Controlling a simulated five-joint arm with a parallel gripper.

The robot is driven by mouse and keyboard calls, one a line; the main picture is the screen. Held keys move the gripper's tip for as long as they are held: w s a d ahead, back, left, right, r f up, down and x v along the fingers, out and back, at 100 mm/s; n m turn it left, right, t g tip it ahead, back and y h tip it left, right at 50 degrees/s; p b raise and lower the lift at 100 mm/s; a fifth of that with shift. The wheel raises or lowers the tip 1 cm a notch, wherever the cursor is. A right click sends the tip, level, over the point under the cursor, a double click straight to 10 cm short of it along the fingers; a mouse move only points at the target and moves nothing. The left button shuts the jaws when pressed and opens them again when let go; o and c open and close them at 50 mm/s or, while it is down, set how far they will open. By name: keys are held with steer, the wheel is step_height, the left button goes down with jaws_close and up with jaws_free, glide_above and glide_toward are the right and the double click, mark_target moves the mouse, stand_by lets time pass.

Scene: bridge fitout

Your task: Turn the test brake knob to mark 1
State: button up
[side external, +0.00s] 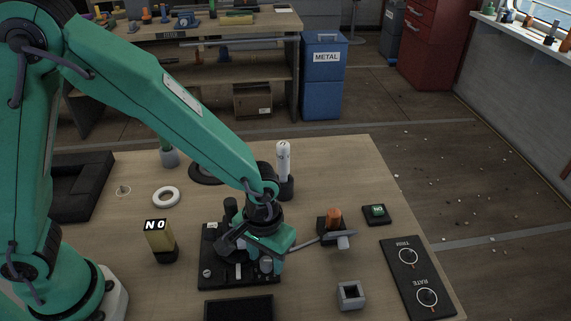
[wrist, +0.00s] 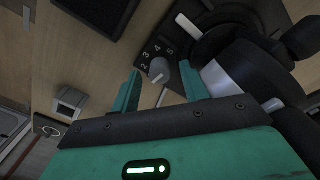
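The test brake knob (wrist: 160,70) is a small light grey knob on a black unit, with the marks 2, 3, 4 and 5 printed around it in the wrist view. Mark 1 cannot be made out, and where the pointer stands is too small to tell. The black unit (side external: 210,272) stands at the front middle of the bench in the side view, partly hidden by my gripper (side external: 268,258). In the wrist view my gripper (wrist: 158,88) is open, its green fingers apart. The knob shows between and beyond the fingertips; contact cannot be told.
A dark cylinder (wrist: 245,75) rises close to the right finger. On the bench are an orange-topped device (side external: 334,218), a green button box (side external: 376,213), a TRIM and RATE panel (side external: 412,268), a grey square socket (side external: 351,294) and a white ring (side external: 166,197).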

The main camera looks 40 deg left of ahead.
steer(key=shift+m, duration=0.4)
